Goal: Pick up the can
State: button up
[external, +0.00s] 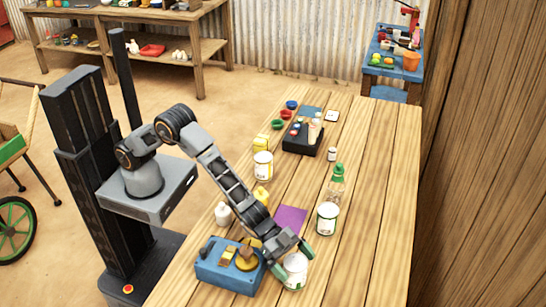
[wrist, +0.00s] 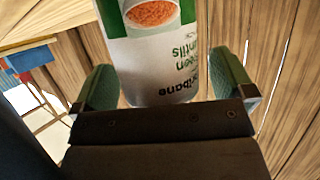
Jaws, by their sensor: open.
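A white and green can (external: 296,274) stands near the front of the wooden table, partly hidden by my gripper (external: 293,259). In the wrist view the can (wrist: 158,60) has a label with a picture of lentils and fills the space between the two green fingers. My gripper is open, with one finger on each side of the can.
A blue balance scale (external: 226,270) with brass parts stands just left of the can. Another can (external: 327,218) and a green-capped bottle (external: 337,180) stand further back. A third can (external: 263,165) stands near the dark tray (external: 301,140). The table's right side is clear.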

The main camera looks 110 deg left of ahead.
jog(key=shift+c, duration=0.3)
jog(key=c, duration=1)
jog(key=shift+r, duration=0.1)
jog(key=shift+c, duration=0.6)
jog(key=shift+r, duration=0.1)
